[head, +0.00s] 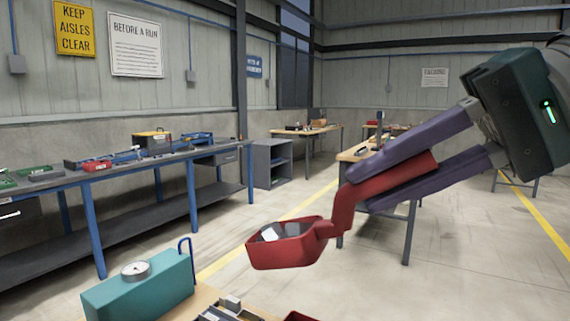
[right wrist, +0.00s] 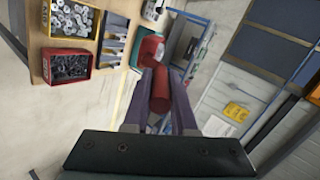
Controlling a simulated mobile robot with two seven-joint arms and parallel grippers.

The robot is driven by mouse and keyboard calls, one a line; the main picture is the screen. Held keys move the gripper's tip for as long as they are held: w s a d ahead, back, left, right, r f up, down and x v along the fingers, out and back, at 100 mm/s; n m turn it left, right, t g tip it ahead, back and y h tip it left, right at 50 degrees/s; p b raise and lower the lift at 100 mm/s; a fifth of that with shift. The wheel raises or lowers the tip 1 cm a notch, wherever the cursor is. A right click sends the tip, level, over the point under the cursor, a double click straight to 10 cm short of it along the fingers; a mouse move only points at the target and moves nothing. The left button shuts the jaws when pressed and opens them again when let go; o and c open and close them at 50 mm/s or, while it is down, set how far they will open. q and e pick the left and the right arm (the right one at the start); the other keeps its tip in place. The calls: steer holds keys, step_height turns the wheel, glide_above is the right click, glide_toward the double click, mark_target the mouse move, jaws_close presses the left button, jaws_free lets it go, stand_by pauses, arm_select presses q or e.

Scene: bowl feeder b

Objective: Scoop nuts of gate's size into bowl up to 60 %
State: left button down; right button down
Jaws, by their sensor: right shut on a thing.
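My right gripper (head: 366,187) is shut on the handle of a red scoop (head: 290,252) and holds it up in the air. The scoop holds a few grey and white pieces, perhaps nuts; their size is unclear. In the right wrist view the gripper (right wrist: 160,98) grips the red scoop (right wrist: 150,47) above the worktop. There, a red bin (right wrist: 68,80) holds small dark pieces, and another bin (right wrist: 96,22) holds larger grey nuts. A grey slotted tray (right wrist: 115,40) sits beside them. I cannot make out the bowl or the gate. My left gripper is out of view.
A teal box (head: 140,290) with a round dial and a blue hooked rod stands at the worktop's left, below the scoop. A long blue-framed bench (head: 150,163) stands at left, and a wooden table (head: 318,131) behind. The floor between is clear.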

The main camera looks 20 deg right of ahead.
steer(key=w+d+f+m+t+h+b, duration=0.15)
steer(key=w+f, duration=0.25)
steer(key=f, duration=0.5)
steer(key=w+f+m+t+h+b, duration=0.15)
steer(key=w+f, duration=0.25)
steer(key=f, duration=0.4)
steer(key=a+f+b, duration=0.3)
steer(key=f+b, duration=0.2)
steer(key=f, duration=0.6)
steer(key=a+f+b, duration=0.4)
steer(key=f+b, duration=0.1)
steer(key=f, duration=0.5)
step_height(320, 180, up, 10)
steer(key=s+y+p, duration=0.1)
steer(key=p, duration=0.4)
steer(key=shift+s+d+f+m+t+p, duration=0.2)
steer(key=shift+s+d+m+t+p, duration=0.15)
steer(key=shift+d+t+p, duration=0.1)
steer(key=shift+a+r, duration=0.1)
